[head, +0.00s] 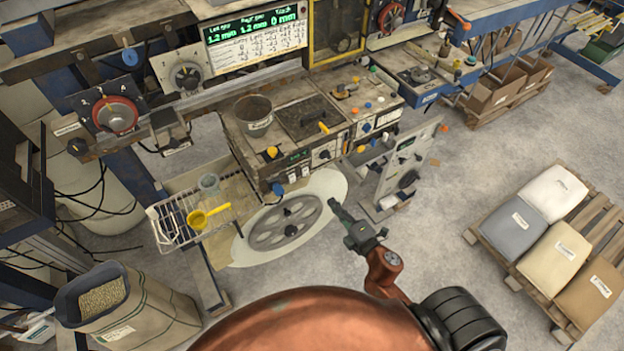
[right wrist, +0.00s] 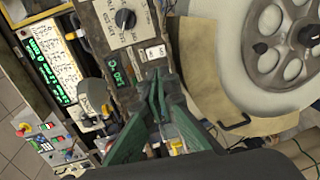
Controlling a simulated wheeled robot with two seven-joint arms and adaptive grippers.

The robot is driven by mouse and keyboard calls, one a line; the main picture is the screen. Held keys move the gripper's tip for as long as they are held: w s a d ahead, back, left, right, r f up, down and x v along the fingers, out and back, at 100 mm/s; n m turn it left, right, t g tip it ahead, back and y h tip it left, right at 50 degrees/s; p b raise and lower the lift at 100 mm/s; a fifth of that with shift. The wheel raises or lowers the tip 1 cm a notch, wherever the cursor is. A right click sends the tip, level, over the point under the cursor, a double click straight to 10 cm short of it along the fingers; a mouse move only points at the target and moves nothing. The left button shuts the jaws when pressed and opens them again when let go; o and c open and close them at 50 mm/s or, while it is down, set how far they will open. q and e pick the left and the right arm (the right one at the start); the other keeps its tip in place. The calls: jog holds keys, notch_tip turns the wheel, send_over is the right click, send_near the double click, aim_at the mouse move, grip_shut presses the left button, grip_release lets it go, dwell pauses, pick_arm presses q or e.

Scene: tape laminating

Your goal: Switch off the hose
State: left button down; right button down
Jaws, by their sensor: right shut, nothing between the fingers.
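My right gripper (head: 338,208) is in the lower middle of the head view, above the floor just right of the large grey wheel (head: 288,222). Its green fingers (right wrist: 157,92) are shut and empty in the right wrist view. Just beyond the tips, in that view, is a machine panel with two small white switches (right wrist: 151,53), a green display (right wrist: 115,69) and a black knob (right wrist: 125,18). I cannot tell whether the fingertips touch the panel. In the head view the machine front (head: 300,160) is up and left of the gripper. I cannot clearly identify a hose or its switch. My left gripper is not in view.
A small panelled cabinet (head: 408,160) stands right of the machine. A pallet with several sacks (head: 558,258) lies at right, with open floor (head: 470,185) between.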

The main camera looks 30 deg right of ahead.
aim_at(308, 174)
jog(key=w, duration=0.4)
jog(key=w+f, duration=0.1)
jog(key=w, duration=0.4)
jog(key=w+a+f, duration=0.1)
jog(key=w, duration=0.4)
jog(key=shift+p, duration=0.35)
jog(key=shift+f, duration=0.1)
